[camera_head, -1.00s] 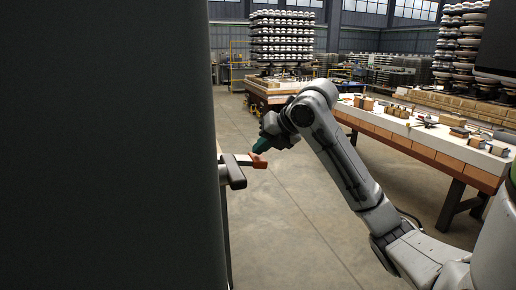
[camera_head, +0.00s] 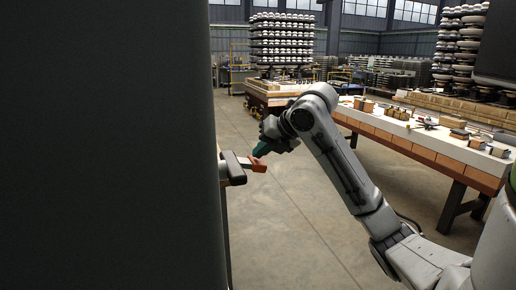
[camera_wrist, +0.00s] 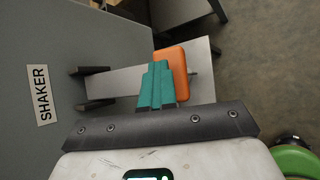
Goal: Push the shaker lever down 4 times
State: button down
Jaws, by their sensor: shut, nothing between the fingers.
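The shaker lever shows in the wrist view as a flat light-grey bar (camera_wrist: 118,85) leading from the grey cabinet to an orange handle (camera_wrist: 171,68). In the head view the orange handle (camera_head: 258,165) sticks out to the right of the dark cabinet's edge. My gripper (camera_head: 257,154) is just above the handle, with its teal fingers pointing down at it. In the wrist view my gripper's fingers (camera_wrist: 157,68) are shut together with nothing between them and overlap the handle's left part. They look close to or touching it; I cannot tell which.
The cabinet (camera_wrist: 90,35) carries a label reading SHAKER (camera_wrist: 43,95). The dark cabinet (camera_head: 105,150) fills the left of the head view. A long workbench (camera_head: 425,150) with small parts stands at the right. Open concrete floor (camera_head: 305,215) lies between.

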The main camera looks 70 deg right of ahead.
jog(key=shift+f+b, duration=0.35)
jog(key=shift+f, duration=0.15)
dwell(0.3)
jog(key=shift+r, duration=0.2)
dwell(0.4)
jog(key=shift+r+p, duration=1.95)
jog(key=shift+r, duration=1)
notch_tip(320, 180, up, 5)
jog(key=p, duration=0.3)
jog(key=shift+w, duration=0.1)
dwell(1.1)
